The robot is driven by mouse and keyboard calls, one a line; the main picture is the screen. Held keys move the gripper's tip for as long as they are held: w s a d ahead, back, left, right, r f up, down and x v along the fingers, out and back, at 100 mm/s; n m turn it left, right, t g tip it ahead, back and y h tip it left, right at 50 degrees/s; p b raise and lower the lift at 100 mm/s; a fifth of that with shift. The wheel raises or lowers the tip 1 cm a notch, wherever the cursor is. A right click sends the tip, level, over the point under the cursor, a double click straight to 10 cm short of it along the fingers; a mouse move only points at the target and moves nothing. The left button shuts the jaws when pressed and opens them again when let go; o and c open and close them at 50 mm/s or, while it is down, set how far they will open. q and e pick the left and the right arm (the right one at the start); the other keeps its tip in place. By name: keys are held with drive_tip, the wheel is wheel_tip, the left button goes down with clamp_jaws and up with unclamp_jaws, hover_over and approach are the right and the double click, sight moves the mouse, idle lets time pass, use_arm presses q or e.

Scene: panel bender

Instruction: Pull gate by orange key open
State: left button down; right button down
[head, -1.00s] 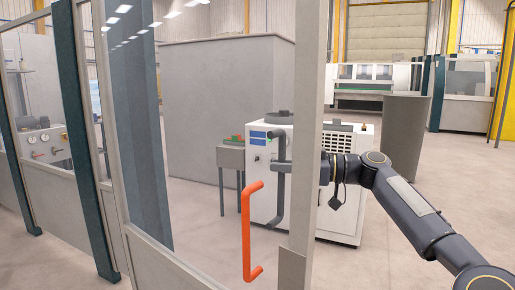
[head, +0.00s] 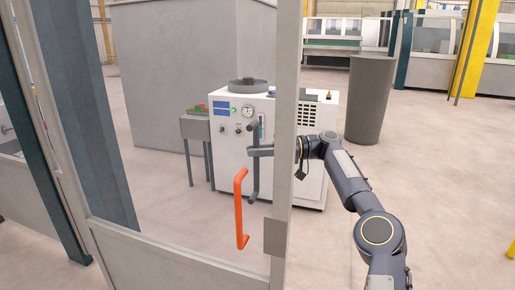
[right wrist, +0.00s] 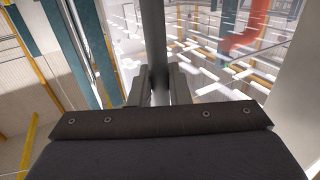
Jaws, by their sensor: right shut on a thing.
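The gate is a pale frame (head: 286,110) with a clear pane, standing across the middle of the head view. An orange vertical handle (head: 239,210) is on its pane, left of the edge post; it also shows at the upper right of the right wrist view (right wrist: 243,42). I see no separate orange key. A dark grey vertical handle (head: 254,180) shows through the pane beside the orange one. My right gripper (head: 258,151) reaches behind the edge post and is shut on the grey handle; the bar stands between its fingers in the wrist view (right wrist: 154,55). My left gripper is not in view.
A white machine cabinet (head: 232,160) with a gauge stands beyond the gate, a small grey table (head: 195,130) beside it. A grey bin (head: 371,100) stands behind to the right. The floor right of my right arm is largely clear.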

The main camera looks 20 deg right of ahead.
drive_tip(key=shift+a, duration=0.2)
drive_tip(key=c, duration=1.6)
unclamp_jaws()
drive_tip(key=shift+o, duration=1)
drive_tip(key=shift+w+a, duration=0.1)
drive_tip(key=shift+a, duration=0.1)
drive_tip(key=shift+d, duration=0.1)
drive_tip(key=shift+d, duration=0.1)
drive_tip(key=p+v, duration=0.2)
drive_tip(key=v, duration=0.5)
drive_tip(key=shift+d, duration=0.4)
